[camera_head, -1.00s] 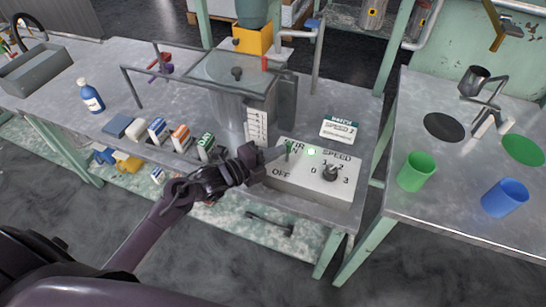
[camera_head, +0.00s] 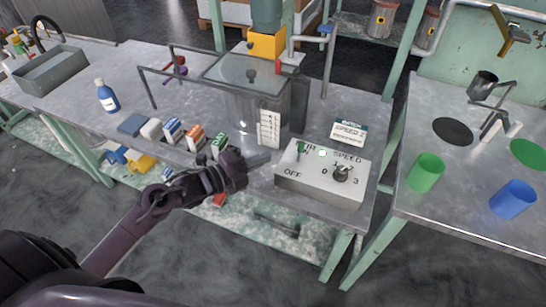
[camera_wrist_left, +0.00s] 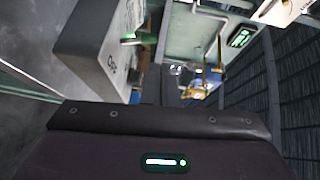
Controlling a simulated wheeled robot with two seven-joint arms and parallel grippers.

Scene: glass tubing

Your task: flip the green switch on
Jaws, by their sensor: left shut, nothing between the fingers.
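The green switch (camera_head: 300,149) is a small lever on the top of a pale control box (camera_head: 320,187), near its back left, with "OFF" printed in front of it. It seems to lean toward the back; its exact tilt is hard to tell. A small lamp (camera_head: 322,153) beside it glows pale green. My left gripper (camera_head: 264,159) is shut and empty, just left of the box and apart from the switch. In the left wrist view the box (camera_wrist_left: 92,35) stands at the upper left, with the green switch (camera_wrist_left: 130,39) sticking out. My right gripper is not in view.
A speed knob (camera_head: 342,173) sits right of the switch. A glass-lidded tank (camera_head: 245,75) stands behind my gripper. Small cartons (camera_head: 195,137) line the table front at left. A speed card (camera_head: 349,133) stands behind the box. Green (camera_head: 425,173) and blue (camera_head: 513,199) cups are on the right table.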

